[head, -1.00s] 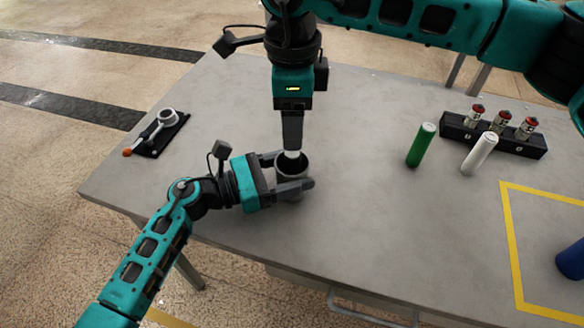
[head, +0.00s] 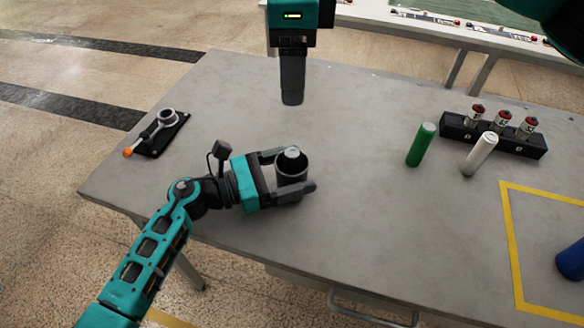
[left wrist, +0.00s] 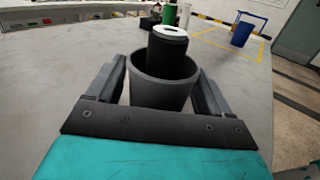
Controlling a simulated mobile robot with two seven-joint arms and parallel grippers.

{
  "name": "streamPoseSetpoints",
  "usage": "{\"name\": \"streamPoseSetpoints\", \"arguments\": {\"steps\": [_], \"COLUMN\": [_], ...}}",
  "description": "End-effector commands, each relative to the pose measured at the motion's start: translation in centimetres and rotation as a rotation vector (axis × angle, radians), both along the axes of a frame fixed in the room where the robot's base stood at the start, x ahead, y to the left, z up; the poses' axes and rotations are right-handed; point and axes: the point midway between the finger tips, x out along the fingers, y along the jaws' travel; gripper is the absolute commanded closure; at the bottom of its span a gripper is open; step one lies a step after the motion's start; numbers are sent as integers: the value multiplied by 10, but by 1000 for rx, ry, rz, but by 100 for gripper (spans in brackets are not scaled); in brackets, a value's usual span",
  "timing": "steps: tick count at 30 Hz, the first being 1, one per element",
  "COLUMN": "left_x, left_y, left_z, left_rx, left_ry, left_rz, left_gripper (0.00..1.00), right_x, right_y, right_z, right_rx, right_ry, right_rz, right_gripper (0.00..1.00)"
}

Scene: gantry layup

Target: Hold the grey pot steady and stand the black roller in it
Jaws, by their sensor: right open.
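The grey pot (head: 291,172) stands upright on the table, between the fingers of my left gripper (head: 290,174). In the left wrist view the pot (left wrist: 160,94) sits between both fingers, which lie along its sides. The black roller (left wrist: 167,48) with a white end stands in the pot, leaning slightly; its lower part is hidden by the pot wall. In the head view mostly its pale top (head: 292,153) shows. My right gripper (head: 292,98) is above and behind the pot, apart from the roller, and is open and empty.
A green roller (head: 421,145) and a white roller (head: 480,153) stand on the right. Behind them a black rack (head: 495,135) holds several red-topped jars. A tool on a black plate (head: 160,132) lies at left. Yellow tape (head: 512,240) and a blue bin (head: 572,260) are at right.

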Motion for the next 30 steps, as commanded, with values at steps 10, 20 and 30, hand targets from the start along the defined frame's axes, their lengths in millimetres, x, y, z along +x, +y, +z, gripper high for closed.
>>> {"name": "streamPoseSetpoints", "arguments": {"steps": [10, 20, 30], "left_x": [0, -13, -35], "left_y": [0, 36, 98], "left_z": [0, -1, -1], "left_rx": [0, 4, 2], "left_ry": [0, 1, 2], "left_rz": [0, 1, 1], "left_gripper": [5, 5, 5], "right_x": [0, 0, 0], "right_y": [0, 0, 0], "right_z": [0, 0, 0], "right_rx": [0, 0, 0], "right_ry": [0, 0, 0], "right_rz": [0, 0, 0], "right_gripper": [37, 37, 37]}}
